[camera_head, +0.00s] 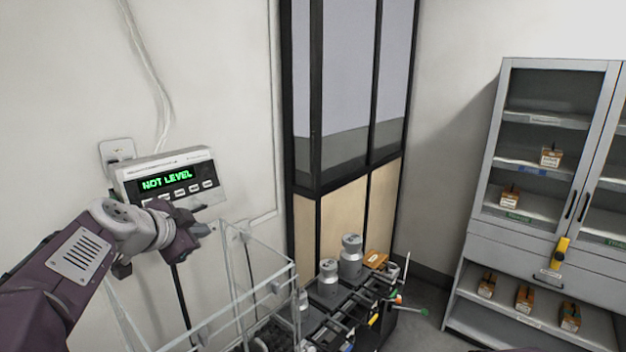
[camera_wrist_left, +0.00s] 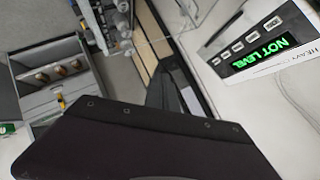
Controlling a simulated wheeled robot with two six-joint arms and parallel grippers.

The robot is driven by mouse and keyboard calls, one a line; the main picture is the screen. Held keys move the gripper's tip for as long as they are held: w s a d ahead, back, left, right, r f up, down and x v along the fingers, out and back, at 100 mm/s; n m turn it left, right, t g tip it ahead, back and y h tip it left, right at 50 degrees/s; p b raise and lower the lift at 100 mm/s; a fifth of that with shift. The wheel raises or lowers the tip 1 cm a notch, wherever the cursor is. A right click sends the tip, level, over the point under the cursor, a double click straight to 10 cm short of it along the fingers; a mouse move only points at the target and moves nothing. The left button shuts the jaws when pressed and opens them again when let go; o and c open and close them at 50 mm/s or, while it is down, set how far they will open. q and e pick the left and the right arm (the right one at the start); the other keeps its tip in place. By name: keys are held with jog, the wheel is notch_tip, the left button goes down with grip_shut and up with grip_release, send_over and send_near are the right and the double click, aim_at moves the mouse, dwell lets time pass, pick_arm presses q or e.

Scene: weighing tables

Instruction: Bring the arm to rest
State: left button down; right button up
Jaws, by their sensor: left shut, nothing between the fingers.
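My left arm (camera_head: 75,260) comes in from the left of the head view and is raised in front of the wall display. Its gripper (camera_head: 203,220) is just below the display's lower right part, shut and empty. I cannot tell whether it touches the display. In the left wrist view the dark gripper (camera_wrist_left: 172,90) points away from the camera, with the display to its right. My right gripper is not in view.
The display (camera_head: 165,180) reads "NOT LEVEL". A clear-walled enclosure (camera_head: 235,275) stands below and right of the gripper. Metal weights (camera_head: 350,258) stand on a dark rack beyond it. A grey cabinet (camera_head: 483,235) with small boxes is at right.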

pick_arm(q)
jog(key=s+d+f+n+g+b, duration=0.1)
jog(key=s+d+f+g+b, duration=0.2)
jog(key=f, duration=0.8)
jog(key=s+d+f+g+b, duration=0.25)
jog(key=s+f, duration=0.25)
jog(key=f, duration=0.5)
jog(key=s+d+f+n+g+b, duration=0.1)
jog(key=s+d+f+g+b, duration=0.2)
jog(key=f, duration=0.8)
jog(key=s+a+f+n+g+y, duration=0.1)
jog(key=s+f+n+g, duration=0.1)
jog(key=s+f+n, duration=0.7)
jog(key=s+f, duration=0.1)
jog(key=s, duration=0.4)
jog(key=shift+s+a+f+y, duration=0.15)
jog(key=shift+a+f+y, duration=0.25)
jog(key=shift+s, duration=0.1)
